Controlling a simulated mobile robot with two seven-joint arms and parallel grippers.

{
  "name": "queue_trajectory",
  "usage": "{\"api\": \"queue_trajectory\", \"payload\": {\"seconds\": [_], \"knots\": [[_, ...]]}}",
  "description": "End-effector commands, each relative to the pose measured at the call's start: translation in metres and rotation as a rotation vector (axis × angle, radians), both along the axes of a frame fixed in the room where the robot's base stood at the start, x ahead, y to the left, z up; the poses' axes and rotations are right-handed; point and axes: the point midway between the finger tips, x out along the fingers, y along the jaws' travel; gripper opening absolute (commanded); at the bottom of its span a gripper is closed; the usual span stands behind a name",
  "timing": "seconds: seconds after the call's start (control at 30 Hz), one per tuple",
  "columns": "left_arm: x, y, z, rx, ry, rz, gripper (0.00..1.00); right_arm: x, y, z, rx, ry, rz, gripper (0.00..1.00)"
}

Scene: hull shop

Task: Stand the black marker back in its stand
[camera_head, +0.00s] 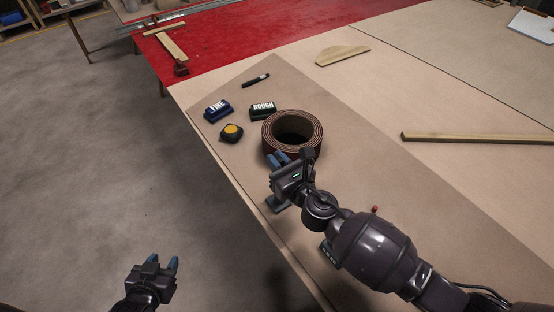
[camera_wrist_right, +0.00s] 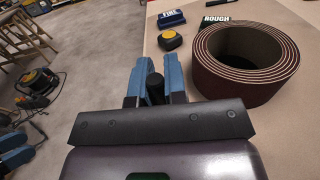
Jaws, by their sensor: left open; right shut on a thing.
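My right gripper (camera_head: 282,158) is over the near left part of the workbench, just in front of the brown roll. In the right wrist view its blue fingers (camera_wrist_right: 157,82) are shut on a dark upright cylinder, seemingly the black marker (camera_wrist_right: 155,88), seen nearly end-on. My left gripper (camera_head: 163,264) is open and empty, off the bench at the lower left. The right arm hides part of the bench.
The brown abrasive roll (camera_head: 315,133) stands close beyond the right gripper. Behind it are a ROUGH block (camera_head: 263,110), a FINE block (camera_head: 218,110), a yellow-and-black tape measure (camera_head: 231,133) and a black pen-like thing (camera_head: 256,80). Wood strips lie farther off. The bench edge runs left of the gripper.

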Motion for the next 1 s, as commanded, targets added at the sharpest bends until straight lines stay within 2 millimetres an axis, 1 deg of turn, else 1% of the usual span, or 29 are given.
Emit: {"api": "queue_trajectory", "payload": {"seconds": [0.33,1.0], "knots": [[0.001,0.0,0.0,-0.001,-0.003,-0.001,0.43,0.0,0.0,-0.001,0.001,0.001,0.0,0.0],[0.003,-0.001,-0.008,0.0,-0.003,-0.002,0.43,0.0,0.0,-0.011,0.001,0.001,0.0,0.0]]}}
